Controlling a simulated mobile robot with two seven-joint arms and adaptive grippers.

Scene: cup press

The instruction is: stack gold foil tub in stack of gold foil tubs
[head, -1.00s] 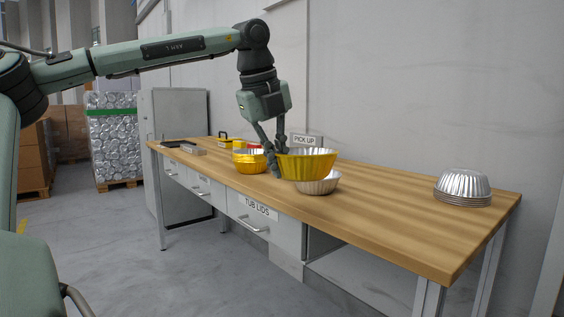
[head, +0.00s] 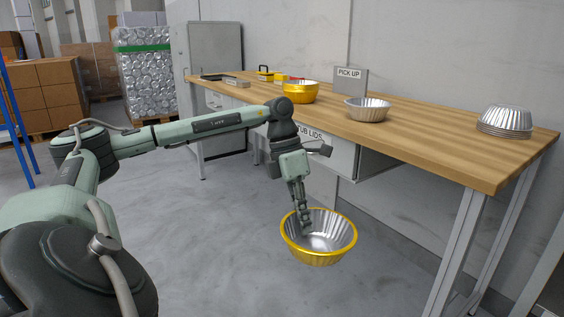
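A gold foil tub (head: 318,256) with a silver inside hangs in front of the table, below the level of its top. My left gripper (head: 305,226) is shut on its wall at the left side, fingers pointing down with one inside the tub. The tub's mouth faces up and tilts a little towards me. The stack of gold foil tubs (head: 300,95) stands upright on the table near the front edge, left of the pick-up sign. How many tubs it has cannot be told. My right gripper is not in view.
A single silver tub (head: 368,111) stands on the wooden table (head: 430,135), and upturned silver tubs (head: 505,120) sit at its right end. A grey pick-up sign (head: 350,80) stands behind. Yellow and grey items lie at the far left end. Floor around the held tub is clear.

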